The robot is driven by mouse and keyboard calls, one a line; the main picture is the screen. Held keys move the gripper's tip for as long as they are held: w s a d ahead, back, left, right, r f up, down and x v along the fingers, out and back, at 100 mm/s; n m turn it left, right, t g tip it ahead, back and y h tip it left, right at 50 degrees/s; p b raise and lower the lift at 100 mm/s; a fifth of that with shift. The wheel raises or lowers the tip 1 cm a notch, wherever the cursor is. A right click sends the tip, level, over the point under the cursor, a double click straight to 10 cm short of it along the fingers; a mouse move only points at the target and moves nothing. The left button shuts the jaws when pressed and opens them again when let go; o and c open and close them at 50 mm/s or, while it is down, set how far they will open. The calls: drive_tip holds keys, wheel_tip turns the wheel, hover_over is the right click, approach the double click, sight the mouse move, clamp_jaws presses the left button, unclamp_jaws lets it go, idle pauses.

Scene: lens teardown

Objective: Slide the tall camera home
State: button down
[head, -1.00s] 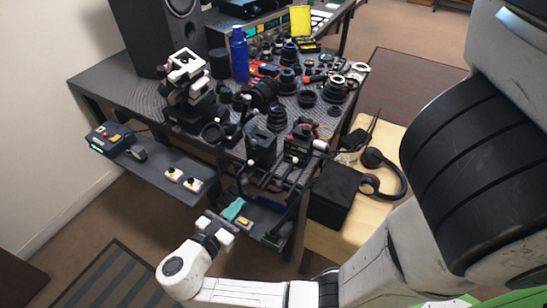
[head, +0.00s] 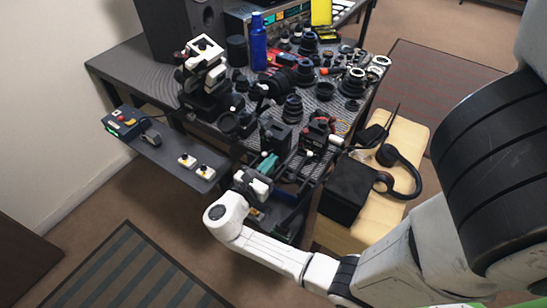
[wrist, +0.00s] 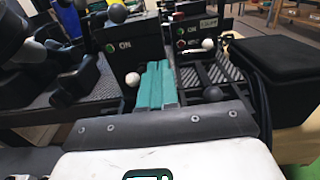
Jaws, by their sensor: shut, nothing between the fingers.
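Two black camera-like boxes stand side by side at the front edge of the bench. The left box (head: 275,136) and the right box (head: 317,135) also show in the wrist view, as a left box (wrist: 135,46) and a right box (wrist: 196,33), each marked "ON". I cannot tell for sure which is the tall camera. White ball knobs (wrist: 133,79) sit on dark rods in front of them. My gripper (head: 269,162) has teal fingers, shut together and empty, pointing at the boxes. In the wrist view the fingertips (wrist: 158,68) appear just below and between the boxes; contact is unclear.
A black case (head: 344,190) and headphones (head: 400,172) lie on a wooden surface to the right. A dark shelf (head: 160,150) with a control box (head: 122,123) is at left. Lens parts crowd the bench behind.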

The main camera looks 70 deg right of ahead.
sight(280, 152)
drive_tip(key=shift+x, duration=0.85)
drive_tip(key=shift+d, duration=0.1)
drive_tip(key=shift+p+x, duration=0.45)
drive_tip(key=shift+x, duration=1.9)
drive_tip(key=shift+s+r, duration=0.1)
